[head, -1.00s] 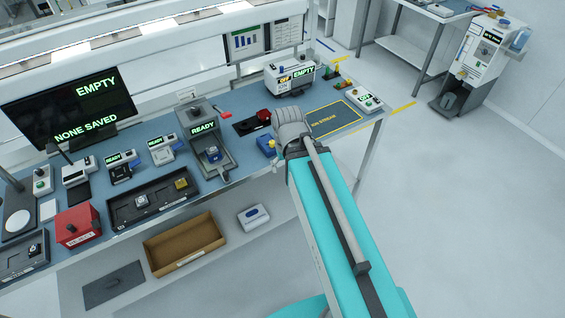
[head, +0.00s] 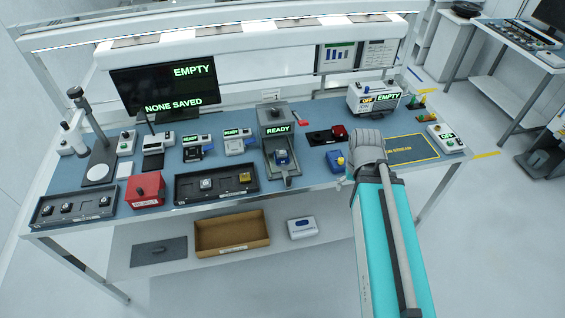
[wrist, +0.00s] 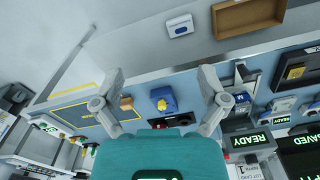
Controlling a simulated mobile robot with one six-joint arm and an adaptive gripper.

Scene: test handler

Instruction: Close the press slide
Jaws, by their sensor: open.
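The press (head: 277,118) is a grey unit with a green READY display and a red-tipped lever on its right. Its slide (head: 286,178) sticks out toward the front edge of the bench, with a blue part (head: 282,157) on it. In the wrist view the press display (wrist: 248,141) appears upside down at the right, with the slide (wrist: 243,82) above it. My gripper (wrist: 160,76) is open and empty, its two fingers apart above the bench front, left of the slide in that view. In the head view my own arm mostly hides the gripper, to the right of the press.
A blue block with a yellow top (head: 336,160) stands right of the slide; it also shows between my fingers in the wrist view (wrist: 163,98). A dark tray (head: 216,195) and a red box (head: 145,190) are to the left. A cardboard bin (head: 232,246) sits below.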

